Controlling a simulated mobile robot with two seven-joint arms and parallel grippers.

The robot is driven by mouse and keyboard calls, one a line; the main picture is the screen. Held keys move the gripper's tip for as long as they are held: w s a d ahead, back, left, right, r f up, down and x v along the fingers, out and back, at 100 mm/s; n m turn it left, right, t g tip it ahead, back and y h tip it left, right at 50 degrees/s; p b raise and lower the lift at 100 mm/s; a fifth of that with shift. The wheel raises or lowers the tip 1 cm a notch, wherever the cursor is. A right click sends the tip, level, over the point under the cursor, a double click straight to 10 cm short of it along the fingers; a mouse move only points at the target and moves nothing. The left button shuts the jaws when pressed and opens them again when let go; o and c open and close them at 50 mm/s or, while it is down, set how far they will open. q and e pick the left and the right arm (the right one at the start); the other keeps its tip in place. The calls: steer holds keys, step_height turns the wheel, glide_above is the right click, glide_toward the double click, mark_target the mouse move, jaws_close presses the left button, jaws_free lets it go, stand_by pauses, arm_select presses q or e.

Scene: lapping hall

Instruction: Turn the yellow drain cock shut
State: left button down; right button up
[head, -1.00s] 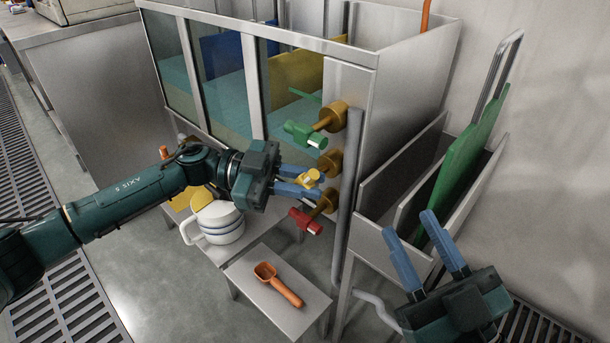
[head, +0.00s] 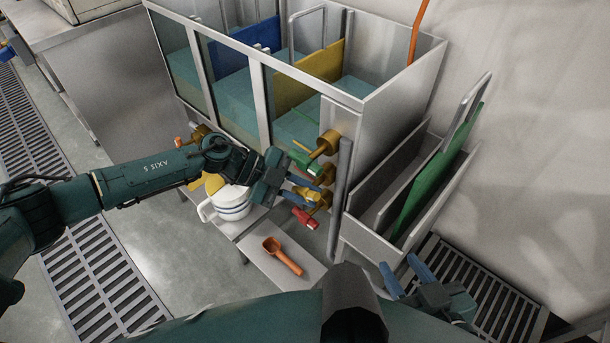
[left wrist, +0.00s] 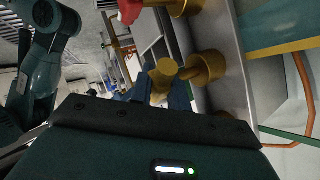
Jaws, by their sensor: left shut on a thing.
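The yellow drain cock (head: 313,197) is the middle one of a column of cocks on the tank's end, between a green cock (head: 301,159) above and a red cock (head: 304,217) below. My left gripper (head: 303,190) is at the yellow cock, its blue fingers shut on the handle. In the left wrist view the yellow handle (left wrist: 163,74) sits between the fingers, in front of its brass body (left wrist: 206,67). The fingers partly hide the handle. My right gripper (head: 407,276) is empty at the lower right, fingers apart, away from the cocks.
A white jug (head: 230,205) stands on a low bench left of the cocks. An orange scoop (head: 282,256) lies on a lower stand in front. A vertical grey pipe (head: 340,190) runs just right of the cocks. A rack with a green board (head: 437,170) stands further right.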

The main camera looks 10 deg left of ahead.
arm_select(q)
steer(key=shift+p, duration=0.55)
arm_select(e)
steer(key=shift+s+d+r+m, duration=0.1)
steer(key=shift+d+r+m, duration=0.1)
steer(key=shift+r, duration=0.4)
steer(key=shift+s+d+r+m, duration=0.1)
steer(key=shift+d+r+m, duration=0.1)
steer(key=shift+r, duration=0.35)
arm_select(q)
steer(key=c, duration=1.3)
jaws_free()
steer(key=shift+c, duration=0.2)
